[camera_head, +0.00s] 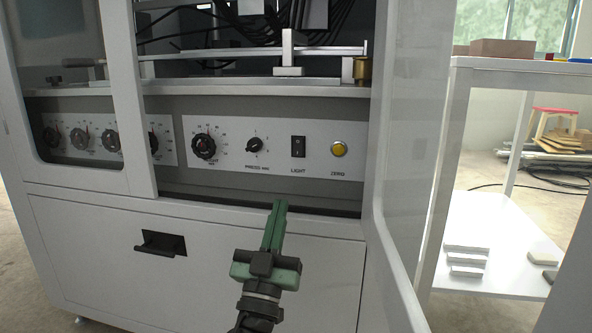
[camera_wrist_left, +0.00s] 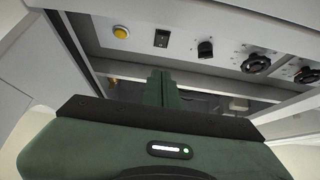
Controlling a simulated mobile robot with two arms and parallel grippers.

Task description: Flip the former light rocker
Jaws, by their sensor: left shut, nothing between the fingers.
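The light rocker (camera_head: 298,146) is a small black switch on the grey control panel, above the word LIGHT. It sits between the press knob (camera_head: 254,145) and the yellow ZERO button (camera_head: 338,149). In the left wrist view the rocker (camera_wrist_left: 162,38) shows near the top, next to the yellow button (camera_wrist_left: 121,32). My left gripper (camera_head: 280,204) is green, with its fingers together and empty. Its tips are below the rocker and a little to its left in the head view, apart from it. The fingers also show in the left wrist view (camera_wrist_left: 161,80). My right gripper is not seen.
Several dials (camera_head: 204,146) are on the panel to the left. An open clear door (camera_head: 405,170) stands right of the panel. A drawer with a black handle (camera_head: 160,243) is below. A shelf with bars (camera_head: 250,88) is above. A white table (camera_head: 500,75) stands at right.

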